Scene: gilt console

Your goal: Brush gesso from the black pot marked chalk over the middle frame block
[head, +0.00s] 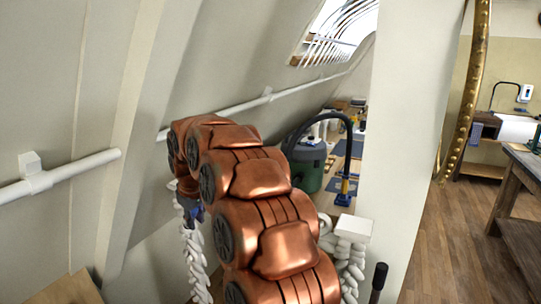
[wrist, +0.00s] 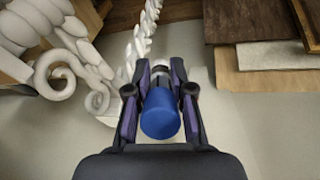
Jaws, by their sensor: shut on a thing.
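My gripper (wrist: 161,78) is shut on a blue round-ended thing (wrist: 161,115) with a pale and dark band beyond it. It may be the brush's handle; its far end is hidden. In the head view, my gripper (head: 189,205) shows only partly at the left of my copper arm, with a little blue at it. It is in front of a white twisted carving (head: 196,258). I cannot make out the black pot marked chalk or the middle frame block in either view.
White scrollwork (wrist: 70,75) stands at the left of the wrist view. Brown boards (wrist: 262,25) and a pale strip (wrist: 272,55) lie at the upper right. In the head view, a sloping wall (head: 60,90) with a white pipe (head: 75,170) is at left, and a pale post (head: 405,120) at right.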

